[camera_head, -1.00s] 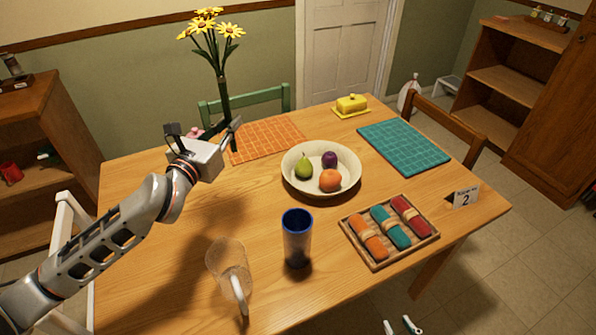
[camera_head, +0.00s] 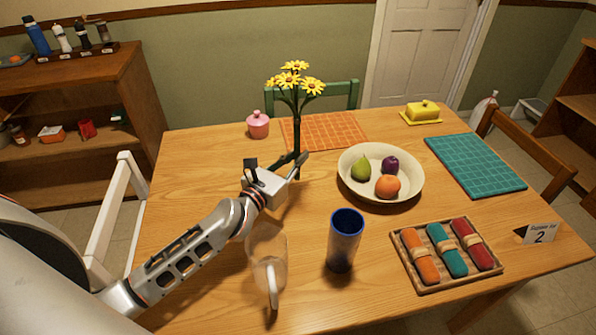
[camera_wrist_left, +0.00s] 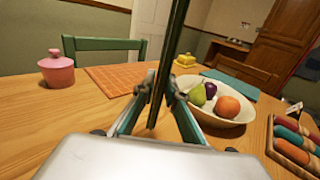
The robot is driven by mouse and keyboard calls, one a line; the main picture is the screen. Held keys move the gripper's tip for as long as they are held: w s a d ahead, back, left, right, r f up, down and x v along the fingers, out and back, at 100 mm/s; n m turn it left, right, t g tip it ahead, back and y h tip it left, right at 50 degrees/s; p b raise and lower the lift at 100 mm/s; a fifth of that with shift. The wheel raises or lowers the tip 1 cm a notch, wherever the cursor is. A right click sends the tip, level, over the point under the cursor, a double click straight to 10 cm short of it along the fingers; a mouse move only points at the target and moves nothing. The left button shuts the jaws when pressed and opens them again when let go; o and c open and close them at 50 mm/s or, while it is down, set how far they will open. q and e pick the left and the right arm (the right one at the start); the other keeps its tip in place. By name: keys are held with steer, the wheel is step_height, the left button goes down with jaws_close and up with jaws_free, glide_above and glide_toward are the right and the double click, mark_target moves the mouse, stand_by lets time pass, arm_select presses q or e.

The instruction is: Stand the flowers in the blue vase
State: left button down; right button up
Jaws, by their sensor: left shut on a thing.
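The yellow flowers (camera_head: 296,82) stand upright on dark green stems above the table in the head view. My left gripper (camera_head: 296,166) is shut on the stems, which also cross the left wrist view (camera_wrist_left: 168,60) between its fingers (camera_wrist_left: 157,98). The blossoms are out of the wrist view. The blue vase (camera_head: 343,240) stands upright on the table, nearer and to the right of the gripper, and its open mouth shows. It is apart from the flowers. My right gripper is not in view.
A clear glass pitcher (camera_head: 268,258) stands left of the vase, close to my left arm. A fruit bowl (camera_head: 411,197) is behind the vase, and a tray of rolled napkins (camera_head: 490,266) is at right. A pink jar (camera_head: 258,125) and orange placemat (camera_head: 340,131) lie farther back.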

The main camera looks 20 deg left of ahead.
mark_target(297, 179)
arm_select(q)
steer(key=shift+f+b, duration=0.6)
steer(key=shift+f, duration=1.55)
steer(key=shift+f, duration=0.15)
steer(key=c, duration=2.4)
jaws_free()
steer(key=shift+f, duration=0.1)
steer(key=o, duration=0.4)
steer(key=shift+c, duration=0.2)
